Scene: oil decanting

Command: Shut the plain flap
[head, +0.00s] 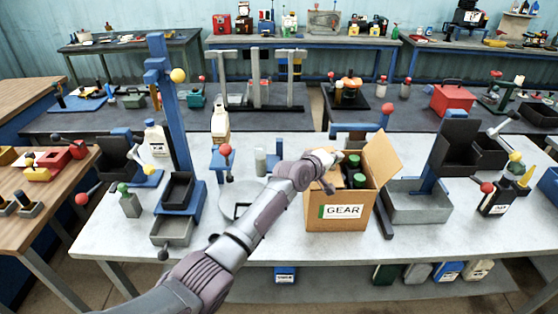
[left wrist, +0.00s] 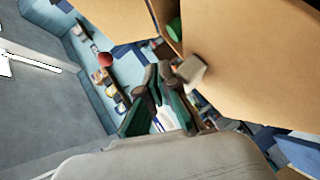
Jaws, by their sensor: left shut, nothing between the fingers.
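The cardboard box (head: 338,226) marked GEAR stands on the grey table, with dark green-capped bottles (head: 355,170) inside. A flap (head: 383,152) with no marking visible stands raised and leaning outward at the box's right side. My left gripper (head: 329,183) is at the box's left upper edge; the arm and wrist partly hide that edge and any flap there. In the left wrist view, my shut, empty left gripper (left wrist: 188,72) is close beside brown cardboard (left wrist: 250,60); I cannot tell whether it touches. A green cap (left wrist: 174,29) shows past the cardboard edge. My right gripper is not in view.
A grey bin (head: 415,205) with a dark upright holder stands right of the box. A blue post stand (head: 176,120) and small bins are at the left. A red-knobbed blue fixture (head: 360,128) stands behind the box. Clear tabletop (head: 270,245) lies in front.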

